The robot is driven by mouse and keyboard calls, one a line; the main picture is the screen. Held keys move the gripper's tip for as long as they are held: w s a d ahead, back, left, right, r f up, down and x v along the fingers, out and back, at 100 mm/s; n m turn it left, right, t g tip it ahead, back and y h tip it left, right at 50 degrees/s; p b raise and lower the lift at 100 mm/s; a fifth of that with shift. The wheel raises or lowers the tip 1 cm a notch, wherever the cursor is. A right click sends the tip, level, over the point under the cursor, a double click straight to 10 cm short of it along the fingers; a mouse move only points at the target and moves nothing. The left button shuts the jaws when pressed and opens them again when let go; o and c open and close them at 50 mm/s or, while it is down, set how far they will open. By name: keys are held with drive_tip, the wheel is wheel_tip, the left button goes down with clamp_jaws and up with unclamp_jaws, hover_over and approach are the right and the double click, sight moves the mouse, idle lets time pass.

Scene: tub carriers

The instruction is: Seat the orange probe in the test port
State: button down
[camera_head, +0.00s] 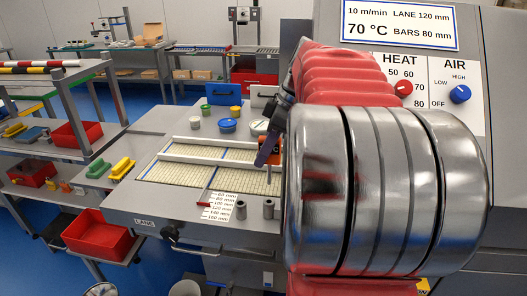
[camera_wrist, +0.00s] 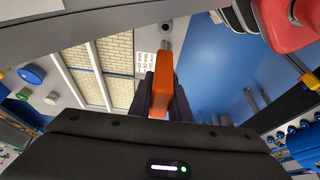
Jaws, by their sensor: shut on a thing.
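The orange probe (camera_wrist: 162,88) is held between the dark fingers of my gripper (camera_wrist: 163,100) in the wrist view. Its grey metal tip points away from the gripper, toward the top of the picture. A small round grey post with a dark centre (camera_wrist: 166,27) shows just beyond the tip, apart from it in the picture. I cannot tell whether it is the test port. In the head view my gripper (camera_head: 268,150) is over the bench, partly hidden by my arm, with a bit of the orange probe (camera_head: 270,156) showing. Two short grey posts (camera_head: 241,210) stand near the bench's front edge.
The belt lane (camera_head: 215,178) has white side bars and a printed mm scale (camera_head: 218,205). Jars and tins (camera_head: 228,125) stand behind it. The control panel (camera_head: 430,90) rises at right. A shelf rack with red tubs (camera_head: 95,232) stands at left.

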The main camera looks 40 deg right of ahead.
sight(268, 163)
drive_tip(key=shift+f, duration=2.6)
drive_tip(key=shift+s, duration=0.1)
drive_tip(key=shift+f, duration=0.35)
idle(0.9)
idle(1.3)
drive_tip(key=shift+d, duration=0.1)
idle(1.6)
idle(1.1)
